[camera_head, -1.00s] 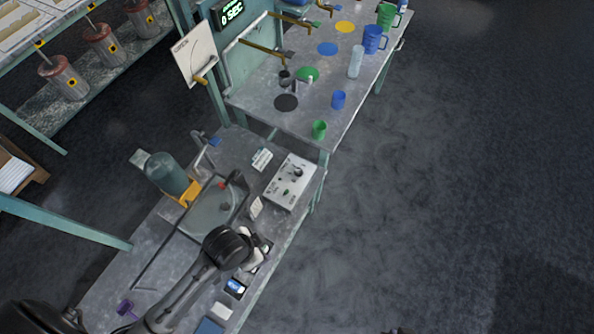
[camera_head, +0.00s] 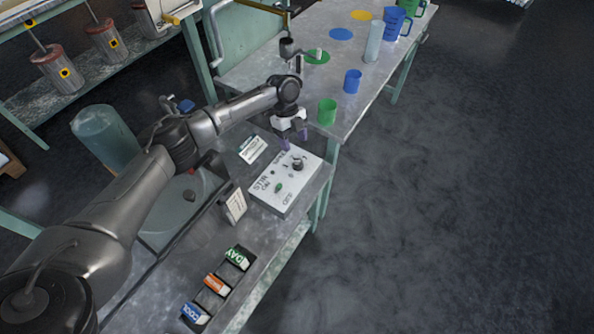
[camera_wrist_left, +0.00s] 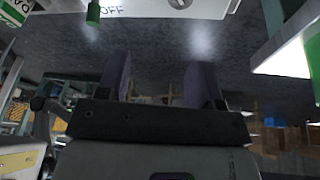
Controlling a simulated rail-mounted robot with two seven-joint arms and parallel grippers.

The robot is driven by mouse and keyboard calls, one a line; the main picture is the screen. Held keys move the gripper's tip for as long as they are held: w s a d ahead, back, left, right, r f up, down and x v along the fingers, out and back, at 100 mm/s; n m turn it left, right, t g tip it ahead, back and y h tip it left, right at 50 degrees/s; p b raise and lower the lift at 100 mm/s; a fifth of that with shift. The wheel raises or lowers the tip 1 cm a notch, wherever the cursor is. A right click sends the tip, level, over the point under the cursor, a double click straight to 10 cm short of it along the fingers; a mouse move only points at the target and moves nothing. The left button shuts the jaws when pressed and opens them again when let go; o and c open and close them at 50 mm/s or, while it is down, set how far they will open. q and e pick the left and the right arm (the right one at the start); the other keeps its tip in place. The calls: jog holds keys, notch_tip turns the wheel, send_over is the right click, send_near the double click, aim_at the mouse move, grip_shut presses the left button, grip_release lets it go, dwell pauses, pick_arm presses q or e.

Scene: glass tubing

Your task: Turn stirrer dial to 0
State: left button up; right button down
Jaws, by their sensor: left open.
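A white control box (camera_head: 270,196) marked STIR sits on the lower bench near its right edge. A black dial (camera_head: 298,164) stands on its far part; its setting is too small to read. A small green knob or lamp (camera_head: 279,188) is nearer me. My left gripper (camera_head: 295,139) is open and empty, just beyond and above the box's far edge, apart from the dial. In the left wrist view, the open fingers (camera_wrist_left: 162,78) have nothing between them. The white panel (camera_wrist_left: 150,8) with OFF lettering and a green part (camera_wrist_left: 93,14) runs along the top edge.
A small card (camera_head: 252,149) and an upright card (camera_head: 235,206) stand left of the box. Several labelled small boxes (camera_head: 216,284) lie nearer me. Open floor lies right.

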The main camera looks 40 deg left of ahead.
aim_at(298, 161)
pick_arm(q)
jog(key=w+a+b, duration=0.2)
jog(key=a, duration=0.2)
jog(key=shift+t+h, duration=0.3)
jog(key=shift+t, duration=0.1)
jog(key=b+x, duration=0.1)
jog(key=x, duration=0.9)
jog(key=shift+s+d+f+b, duration=0.1)
jog(key=shift+s+f+b, duration=0.05)
jog(key=shift+f+b, duration=0.25)
jog(key=shift+d+f, duration=0.2)
jog(key=shift+f, duration=0.3)
pick_arm(e)
jog(key=shift+s+f, duration=0.1)
jog(key=shift+f, duration=2.45)
pick_arm(q)
jog(key=shift+c, duration=0.2)
